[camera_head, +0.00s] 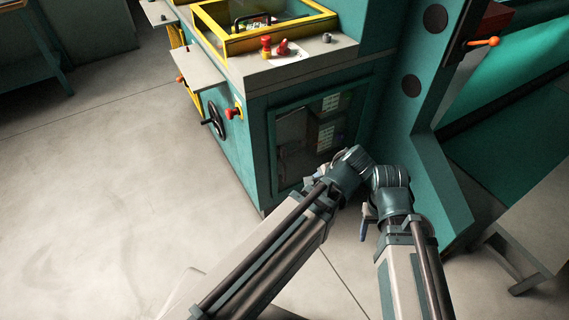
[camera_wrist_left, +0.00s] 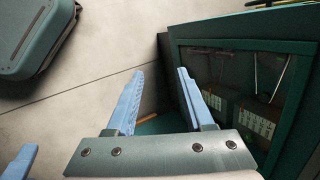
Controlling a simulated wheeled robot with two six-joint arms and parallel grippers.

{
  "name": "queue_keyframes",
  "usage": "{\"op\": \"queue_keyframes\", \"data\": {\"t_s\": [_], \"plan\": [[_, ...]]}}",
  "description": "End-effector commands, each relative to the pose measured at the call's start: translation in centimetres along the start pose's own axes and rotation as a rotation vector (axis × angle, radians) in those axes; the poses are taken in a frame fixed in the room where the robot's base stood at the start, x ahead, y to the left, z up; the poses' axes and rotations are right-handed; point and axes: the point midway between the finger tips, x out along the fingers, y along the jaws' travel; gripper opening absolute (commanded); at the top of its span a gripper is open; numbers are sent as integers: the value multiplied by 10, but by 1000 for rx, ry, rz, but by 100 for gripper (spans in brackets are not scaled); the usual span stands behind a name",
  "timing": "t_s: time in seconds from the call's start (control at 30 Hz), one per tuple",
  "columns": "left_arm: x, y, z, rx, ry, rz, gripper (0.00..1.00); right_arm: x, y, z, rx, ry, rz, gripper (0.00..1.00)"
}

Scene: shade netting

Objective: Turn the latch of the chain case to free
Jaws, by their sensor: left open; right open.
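I cannot tell for sure which part is the chain case. A teal machine cabinet (camera_head: 258,150) has a dark glazed front panel (camera_head: 291,145), which also fills the right of the left wrist view (camera_wrist_left: 235,75). I cannot make out its latch. An orange-ended lever (camera_head: 483,42) sits on the tall teal frame. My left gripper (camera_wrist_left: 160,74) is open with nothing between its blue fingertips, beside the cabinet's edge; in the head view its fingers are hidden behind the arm. Behind its fingers is a small orange strip (camera_wrist_left: 148,118). My right gripper (camera_head: 366,222) is open, low in front of the frame.
A black handwheel (camera_head: 215,119) and red knob (camera_head: 234,113) stick out of the cabinet's left side. A yellow-framed guard (camera_head: 235,41) and red buttons (camera_head: 266,46) are on top. A grey table (camera_head: 540,225) stands at right. The floor (camera_head: 110,190) at left is clear.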

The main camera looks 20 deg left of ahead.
Motion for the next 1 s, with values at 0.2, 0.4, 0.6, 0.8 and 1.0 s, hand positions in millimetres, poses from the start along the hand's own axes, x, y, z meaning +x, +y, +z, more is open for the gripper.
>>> {"op": "queue_keyframes", "data": {"t_s": [0.2, 0.4, 0.6, 0.8, 1.0], "plan": [[82, -22, -16, 287, -75, -257, 52, 98, -9, -6, -2, 1, 1, 56], [128, -46, -28, 563, -209, -473, 52, 169, -16, -10, -3, 2, 2, 56], [161, -65, -43, 840, -405, -660, 52, 239, -22, -14, -4, 3, 2, 56], [178, -75, -58, 1069, -618, -786, 52, 293, -28, -18, -5, 3, 3, 56], [182, -80, -67, 1202, -768, -845, 52, 320, -30, -19, -6, 4, 3, 56]]}}
